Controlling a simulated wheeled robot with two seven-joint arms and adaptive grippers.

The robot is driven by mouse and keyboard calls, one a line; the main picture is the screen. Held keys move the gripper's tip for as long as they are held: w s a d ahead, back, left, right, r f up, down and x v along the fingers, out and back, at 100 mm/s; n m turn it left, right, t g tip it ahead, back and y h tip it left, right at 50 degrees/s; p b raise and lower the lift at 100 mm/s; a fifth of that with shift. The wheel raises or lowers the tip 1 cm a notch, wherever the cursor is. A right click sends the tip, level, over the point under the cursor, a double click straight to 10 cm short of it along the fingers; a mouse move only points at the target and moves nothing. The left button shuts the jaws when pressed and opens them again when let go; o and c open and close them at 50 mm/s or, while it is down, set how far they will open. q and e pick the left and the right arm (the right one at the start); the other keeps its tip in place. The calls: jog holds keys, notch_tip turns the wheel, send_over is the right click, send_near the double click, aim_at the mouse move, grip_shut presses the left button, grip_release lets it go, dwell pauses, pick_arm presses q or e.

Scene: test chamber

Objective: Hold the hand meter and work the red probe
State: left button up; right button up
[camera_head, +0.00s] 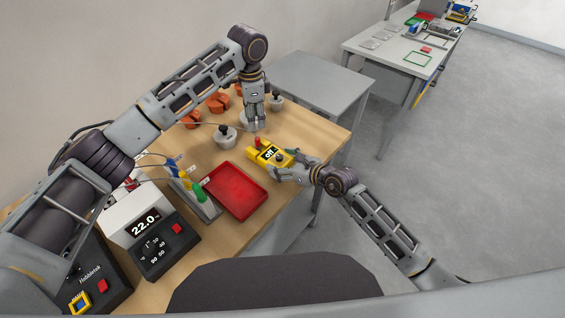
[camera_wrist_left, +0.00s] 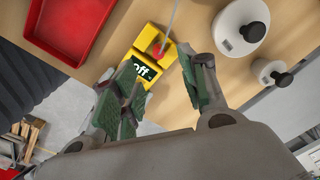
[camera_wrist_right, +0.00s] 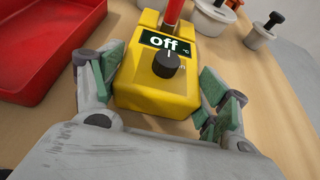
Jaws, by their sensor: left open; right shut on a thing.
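The yellow hand meter (camera_head: 283,160) lies near the table's right edge; its display reads "off" and a black knob (camera_wrist_right: 166,65) shows in the right wrist view. My right gripper (camera_head: 281,170) is shut on the meter's near end, with green pads along both sides (camera_wrist_right: 160,80). The red probe (camera_head: 257,142) is at the meter's far end, its grey cable leading away; it also shows in the left wrist view (camera_wrist_left: 159,50). My left gripper (camera_head: 257,127) is open, pointing down above the meter's far end. Its fingers (camera_wrist_left: 165,80) spread beside the meter, apart from the probe.
A red tray (camera_head: 235,192) lies left of the meter. Orange parts (camera_head: 218,102) are farther back. A rack of coloured-handled tools (camera_head: 203,203) and a station reading 22.0 (camera_head: 145,224) stand at left.

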aim_at(257, 138)
pick_arm(q)
jog(key=shift+w+r+m+g, duration=0.1)
jog(key=shift+r+m+g, duration=0.25)
jog(key=shift+r, duration=0.45)
jog(key=shift+f, duration=0.2)
jog(key=shift+f, duration=5.8)
grip_shut()
